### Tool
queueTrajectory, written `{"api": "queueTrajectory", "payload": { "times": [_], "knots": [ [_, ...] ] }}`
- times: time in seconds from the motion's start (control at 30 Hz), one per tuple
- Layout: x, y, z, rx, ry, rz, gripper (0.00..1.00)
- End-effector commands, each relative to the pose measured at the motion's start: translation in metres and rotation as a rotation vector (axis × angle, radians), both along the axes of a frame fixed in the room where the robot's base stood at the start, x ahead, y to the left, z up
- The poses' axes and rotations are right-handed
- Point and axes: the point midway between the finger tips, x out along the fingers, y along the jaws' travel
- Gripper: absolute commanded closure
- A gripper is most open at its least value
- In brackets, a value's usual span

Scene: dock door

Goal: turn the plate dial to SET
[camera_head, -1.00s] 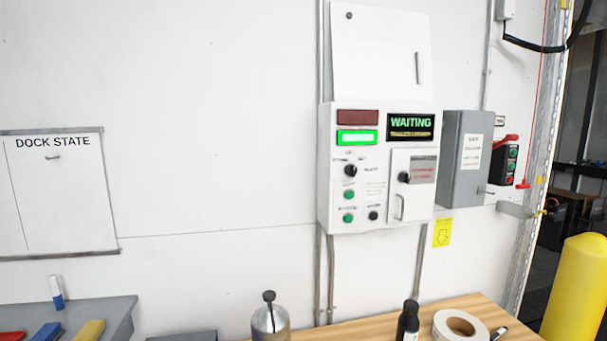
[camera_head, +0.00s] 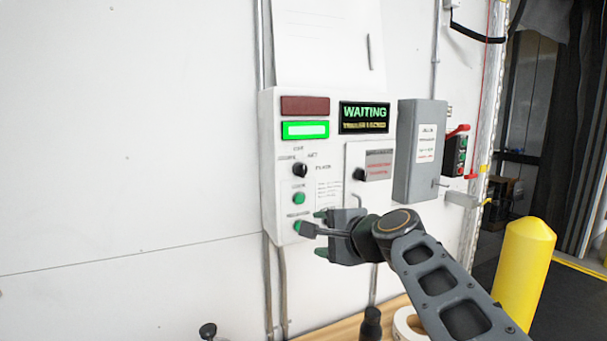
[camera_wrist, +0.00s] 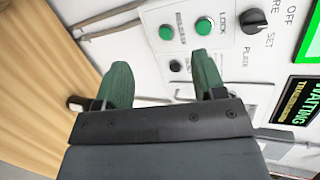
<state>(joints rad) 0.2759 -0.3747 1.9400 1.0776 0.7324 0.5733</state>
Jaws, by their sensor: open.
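The plate dial (camera_head: 299,170) is a black knob on the white control panel (camera_head: 269,205), under the lit green lamp. The wrist view shows the dial (camera_wrist: 256,21) at upper right, with OFF, SET and PLATE lettering around it; I cannot tell which mark it points at. My gripper (camera_head: 320,233) is open in front of the panel's lower part, below and right of the dial. In the wrist view its two green fingers (camera_wrist: 163,80) are spread with nothing between them, apart from the dial.
Green buttons (camera_head: 299,198) sit under the dial. A second black knob (camera_head: 358,174) and the WAITING display (camera_head: 364,117) are to the right. A grey box (camera_head: 420,150) and yellow bollard (camera_head: 523,270) stand farther right. The wall left of the panel is bare.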

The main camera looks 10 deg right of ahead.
Motion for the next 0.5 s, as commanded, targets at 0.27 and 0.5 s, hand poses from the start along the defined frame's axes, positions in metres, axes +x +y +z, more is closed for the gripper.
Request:
{"api": "queueTrajectory", "payload": {
  "times": [0.27,0.5],
  "knots": [
    [0.024,-0.034,0.081,0.425,-0.140,-0.137,0.36],
    [0.051,-0.029,0.094,0.491,-0.155,-0.144,0.36]
  ]
}}
